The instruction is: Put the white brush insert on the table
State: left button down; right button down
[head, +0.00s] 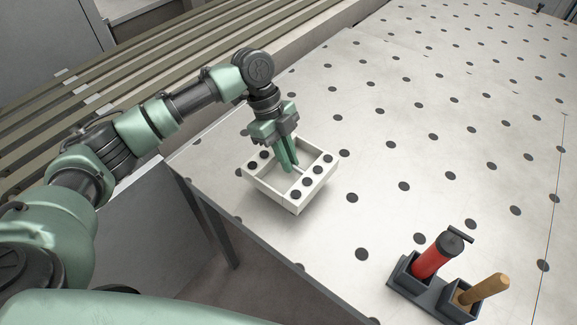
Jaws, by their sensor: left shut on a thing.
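The white brush insert (297,207) is a white open square frame with black round spots on its top edges. It is at the near left corner of the light grey table (330,240), which has many dark round spots. My left gripper (289,168) comes down from above with its green fingers inside the frame, shut on a part of the insert. The insert looks level and close to the table top; I cannot tell whether it touches. My right gripper is not in view.
A dark holder (432,294) with a red-bodied tool (434,258) and a wooden handle (484,289) stands on the table at the lower right. Slatted rails (60,100) run behind the table's left edge. The table's middle and far part are clear.

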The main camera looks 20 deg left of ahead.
pick_arm(q)
jog(key=shift+f+p, duration=0.55)
jog(key=shift+f, duration=1.75)
jog(key=c, duration=1.5)
grip_release()
jog(key=b+v, duration=0.4)
jog(key=v, duration=0.7)
jog(key=shift+a+r, duration=0.15)
jog(key=shift+r, duration=0.35)
